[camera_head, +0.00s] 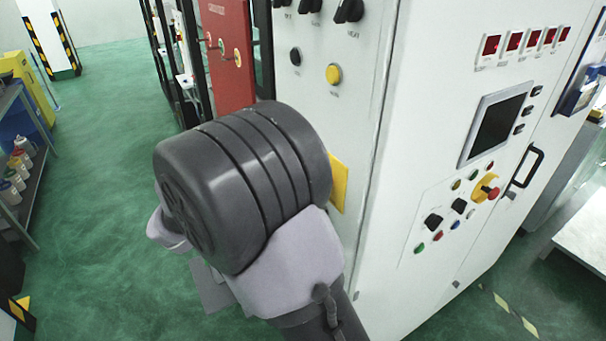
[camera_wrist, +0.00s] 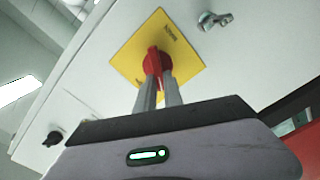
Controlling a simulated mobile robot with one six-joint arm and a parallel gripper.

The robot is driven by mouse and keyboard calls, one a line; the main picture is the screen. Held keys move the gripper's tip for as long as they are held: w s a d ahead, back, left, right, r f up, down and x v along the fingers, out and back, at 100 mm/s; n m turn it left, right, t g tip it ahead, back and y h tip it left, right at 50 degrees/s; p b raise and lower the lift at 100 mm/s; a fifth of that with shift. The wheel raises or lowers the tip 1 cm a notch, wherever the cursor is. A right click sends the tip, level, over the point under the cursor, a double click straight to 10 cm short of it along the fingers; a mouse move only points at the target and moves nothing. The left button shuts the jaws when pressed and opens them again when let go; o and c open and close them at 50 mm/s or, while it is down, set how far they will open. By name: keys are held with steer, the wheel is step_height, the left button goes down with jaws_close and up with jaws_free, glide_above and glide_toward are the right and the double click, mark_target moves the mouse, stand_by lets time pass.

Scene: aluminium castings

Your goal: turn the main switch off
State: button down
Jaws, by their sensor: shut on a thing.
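The main switch is a red rotary handle (camera_wrist: 155,62) on a square yellow plate (camera_wrist: 178,55) on the white cabinet side. In the wrist view my gripper (camera_wrist: 158,78) has its two grey fingers closed on the red handle, one on each side. In the head view my dark grey wrist hides the handle and the gripper's fingers. Only the right edge of the yellow plate (camera_head: 339,183) shows there.
The white cabinet (camera_head: 440,120) stands close to the right of my arm, with a screen, buttons and a red emergency stop (camera_head: 490,191) on its front. A metal latch (camera_wrist: 214,20) sits near the plate. Green floor (camera_head: 100,140) is open on the left, beside a shelf with bottles (camera_head: 18,168).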

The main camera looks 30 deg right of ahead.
steer(key=c, duration=1.5)
jaws_free()
steer(key=shift+o, duration=0.2)
steer(key=a+p, duration=0.4)
steer(key=a, duration=1.3)
steer(key=shift+s+a, duration=0.25)
steer(key=shift+s, duration=0.05)
